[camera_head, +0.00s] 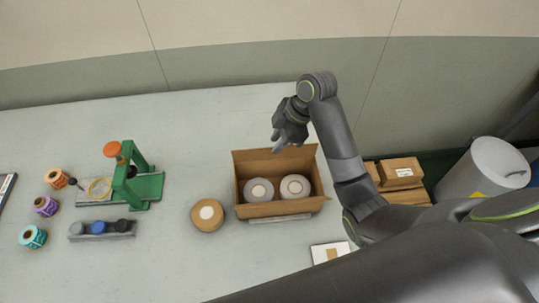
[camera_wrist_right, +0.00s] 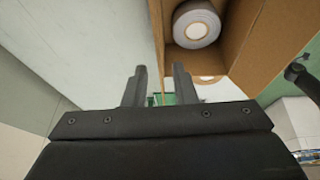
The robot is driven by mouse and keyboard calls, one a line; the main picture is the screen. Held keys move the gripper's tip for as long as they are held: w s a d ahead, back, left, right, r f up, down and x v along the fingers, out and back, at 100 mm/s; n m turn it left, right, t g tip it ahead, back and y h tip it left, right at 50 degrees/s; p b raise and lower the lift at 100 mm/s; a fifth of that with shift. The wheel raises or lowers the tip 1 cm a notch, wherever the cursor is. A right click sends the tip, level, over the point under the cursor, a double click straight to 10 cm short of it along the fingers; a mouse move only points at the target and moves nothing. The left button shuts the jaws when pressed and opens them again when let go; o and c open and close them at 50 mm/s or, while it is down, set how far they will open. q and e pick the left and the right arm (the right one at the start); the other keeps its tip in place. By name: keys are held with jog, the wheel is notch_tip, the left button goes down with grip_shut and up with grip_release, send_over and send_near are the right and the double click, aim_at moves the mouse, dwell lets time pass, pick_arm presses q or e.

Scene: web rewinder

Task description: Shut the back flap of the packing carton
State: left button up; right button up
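The open brown packing carton (camera_head: 243,205) stands on the table, with two grey rolls (camera_head: 262,190) inside. Its back flap (camera_head: 250,162) stands up and leans away at the rear edge. One roll (camera_wrist_right: 196,25) shows inside the carton there. My left gripper is not in view.
A brown roll (camera_head: 207,214) lies left of the carton. A green fixture (camera_head: 146,186), a grey tray (camera_head: 102,231) and coloured spools (camera_head: 45,206) are further left. Closed cartons (camera_head: 400,172) and a bin (camera_head: 490,170) stand beyond the table at right.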

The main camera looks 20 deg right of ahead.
aim_at(269, 156)
jog(key=x, duration=0.6)
jog(key=shift+p, duration=0.4)
jog(key=shift+c, duration=0.5)
grip_shut()
